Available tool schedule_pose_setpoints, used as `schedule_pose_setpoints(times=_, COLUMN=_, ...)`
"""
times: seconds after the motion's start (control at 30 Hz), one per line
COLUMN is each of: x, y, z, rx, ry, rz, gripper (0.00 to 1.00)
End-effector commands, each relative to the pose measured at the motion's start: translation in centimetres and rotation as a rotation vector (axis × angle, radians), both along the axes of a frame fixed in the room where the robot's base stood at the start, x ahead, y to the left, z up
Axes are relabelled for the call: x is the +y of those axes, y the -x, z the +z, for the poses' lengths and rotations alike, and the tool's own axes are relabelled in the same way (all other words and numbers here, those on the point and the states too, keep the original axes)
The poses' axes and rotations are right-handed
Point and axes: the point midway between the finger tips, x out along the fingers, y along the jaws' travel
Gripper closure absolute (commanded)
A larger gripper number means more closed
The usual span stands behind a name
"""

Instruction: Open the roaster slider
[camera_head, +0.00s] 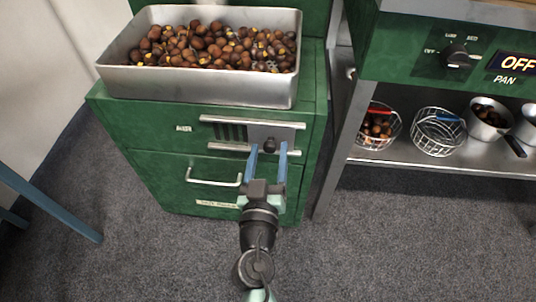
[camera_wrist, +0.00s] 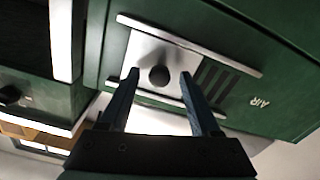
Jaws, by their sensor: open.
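The roaster (camera_head: 150,165) is a green cabinet with a slider on its front. The slider is a grey metal plate (camera_head: 285,132) with a dark round knob (camera_head: 269,145), between two horizontal metal rails. The plate is at the right end, and dark vent slots (camera_head: 229,131) show to its left. My gripper (camera_head: 268,147) is open, its two blue fingers on either side of the knob. In the wrist view the knob (camera_wrist: 159,76) shows between the spread fingertips (camera_wrist: 158,78). I cannot tell whether the fingers touch the plate.
A metal tray of chestnuts (camera_head: 125,82) sits on top of the roaster. A drawer handle (camera_head: 212,180) is below left of my gripper. To the right, a steel shelf (camera_head: 440,158) holds wire baskets and pans under a green panel. Grey floor is open in front.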

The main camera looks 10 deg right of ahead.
Motion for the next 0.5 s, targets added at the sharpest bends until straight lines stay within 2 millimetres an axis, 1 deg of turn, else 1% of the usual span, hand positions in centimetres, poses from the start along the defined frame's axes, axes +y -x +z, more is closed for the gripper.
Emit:
schedule_pose_setpoints(times=0.13, x=0.2, y=0.6, z=-0.1, rx=0.001, ry=0.002, rz=0.001, gripper=0.36)
schedule_pose_setpoints(times=0.23, x=0.5, y=1.7, z=-0.2, rx=0.002, ry=0.003, rz=0.001, gripper=0.36)
schedule_pose_setpoints(times=0.37, x=1.3, y=4.0, z=-0.3, rx=0.004, ry=0.003, rz=0.001, gripper=0.36)
schedule_pose_setpoints(times=0.5, x=2.2, y=6.8, z=-0.3, rx=0.004, ry=0.002, rz=0.001, gripper=0.36)
